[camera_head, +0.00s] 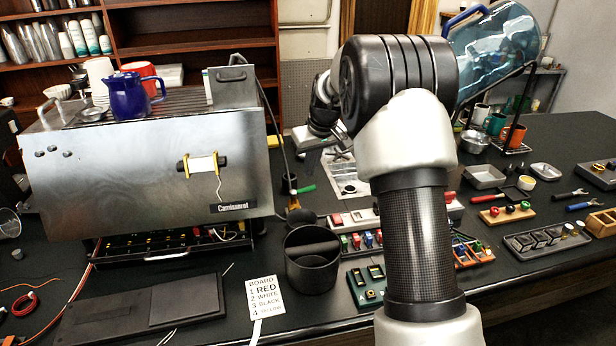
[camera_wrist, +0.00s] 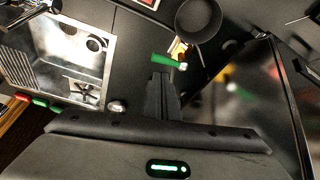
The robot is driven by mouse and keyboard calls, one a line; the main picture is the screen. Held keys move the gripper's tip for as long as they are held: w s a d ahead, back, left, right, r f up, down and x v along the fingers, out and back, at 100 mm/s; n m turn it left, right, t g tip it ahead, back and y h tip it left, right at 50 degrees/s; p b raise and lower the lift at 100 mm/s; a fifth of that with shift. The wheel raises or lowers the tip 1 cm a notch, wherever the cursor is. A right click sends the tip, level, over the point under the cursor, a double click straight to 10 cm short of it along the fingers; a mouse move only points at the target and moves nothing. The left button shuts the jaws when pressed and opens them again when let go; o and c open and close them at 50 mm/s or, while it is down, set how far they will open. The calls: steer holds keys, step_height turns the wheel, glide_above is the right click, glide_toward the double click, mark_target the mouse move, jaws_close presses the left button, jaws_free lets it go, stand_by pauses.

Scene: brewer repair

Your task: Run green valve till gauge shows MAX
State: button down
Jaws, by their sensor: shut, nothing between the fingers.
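The green valve handle (camera_head: 305,189) is a short green bar beside the right side of the steel brewer (camera_head: 150,150). It also shows in the wrist view (camera_wrist: 168,60), just beyond my fingertips, by a small orange-brown part. My gripper (camera_wrist: 161,78) is shut and empty, its tips close to the green handle; I cannot tell whether they touch it. In the head view my gripper is partly hidden by my arm, near the brewer's right side. I cannot make out a gauge face or its reading in either view.
A steel tray (camera_wrist: 60,60) lies left in the wrist view. A blue jug (camera_head: 125,95) stands on the brewer. A board card (camera_head: 265,297) and several parts trays crowd the bench.

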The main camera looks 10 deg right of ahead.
steer(key=s+r+p, duration=0.1)
steer(key=s+r, duration=0.5)
steer(key=r, duration=0.3)
steer(key=s+r, duration=0.5)
steer(key=r, duration=0.3)
steer(key=s+a+m+t+h+p, duration=0.1)
steer(key=s+a+m+p, duration=0.1)
steer(key=s, duration=2.7)
steer(key=shift+s+a+f+m+t+p, duration=0.2)
steer(key=shift+a+m+t+p, duration=0.2)
steer(key=shift+m+p, duration=0.2)
